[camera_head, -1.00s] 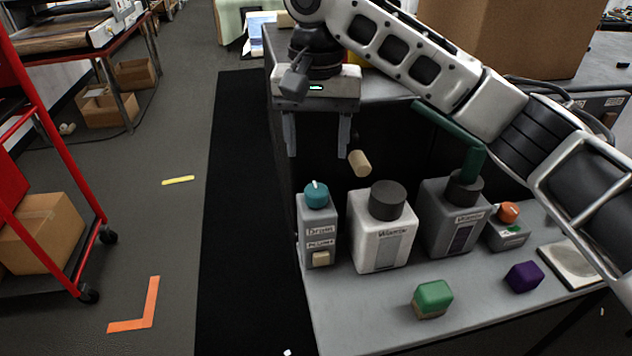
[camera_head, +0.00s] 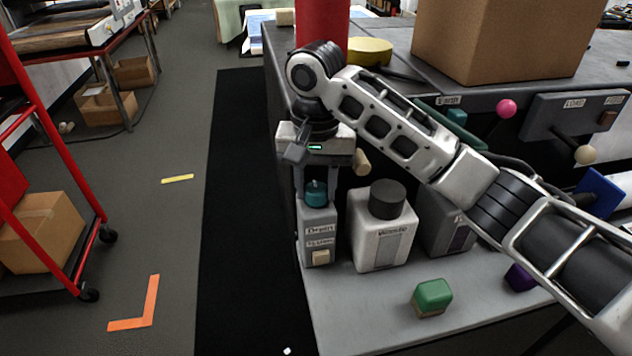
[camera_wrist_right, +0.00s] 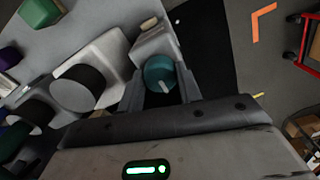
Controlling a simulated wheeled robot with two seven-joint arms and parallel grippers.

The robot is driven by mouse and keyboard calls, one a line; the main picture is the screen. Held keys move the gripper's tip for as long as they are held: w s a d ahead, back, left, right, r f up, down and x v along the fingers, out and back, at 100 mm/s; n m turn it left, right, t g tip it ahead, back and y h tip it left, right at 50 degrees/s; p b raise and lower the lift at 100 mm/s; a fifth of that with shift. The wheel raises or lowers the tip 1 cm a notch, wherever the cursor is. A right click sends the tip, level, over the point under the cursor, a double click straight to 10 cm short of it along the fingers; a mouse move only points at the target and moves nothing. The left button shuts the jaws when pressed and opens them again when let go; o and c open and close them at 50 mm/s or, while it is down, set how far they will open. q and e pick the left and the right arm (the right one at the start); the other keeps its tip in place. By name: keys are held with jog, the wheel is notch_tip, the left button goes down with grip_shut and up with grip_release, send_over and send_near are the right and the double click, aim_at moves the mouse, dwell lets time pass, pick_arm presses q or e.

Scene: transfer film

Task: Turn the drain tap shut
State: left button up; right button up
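The drain tap is a teal round knob (camera_head: 316,194) with a pale pointer line, on top of a grey box labelled Drain (camera_head: 319,234) at the left end of the grey shelf. My right gripper (camera_head: 317,196) points down over it, with a finger on each side of the knob. In the right wrist view the teal knob (camera_wrist_right: 160,74) sits between the two fingertips (camera_wrist_right: 161,92). The fingers look apart, and I cannot tell whether they touch the knob. My left gripper is not in view.
A white box with a dark cap (camera_head: 380,238) stands close right of the drain box. A green block (camera_head: 432,297) lies in front on the shelf (camera_head: 360,310). A wooden peg (camera_head: 361,162) sticks out behind the gripper. Open floor lies to the left.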

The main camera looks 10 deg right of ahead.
jog(key=shift+c, duration=0.7)
jog(key=n, duration=0.5)
jog(key=shift+n, duration=0.4)
jog(key=n, duration=0.5)
jog(key=shift+r+n, duration=0.1)
jog(key=shift+n, duration=0.3)
jog(key=o, duration=1)
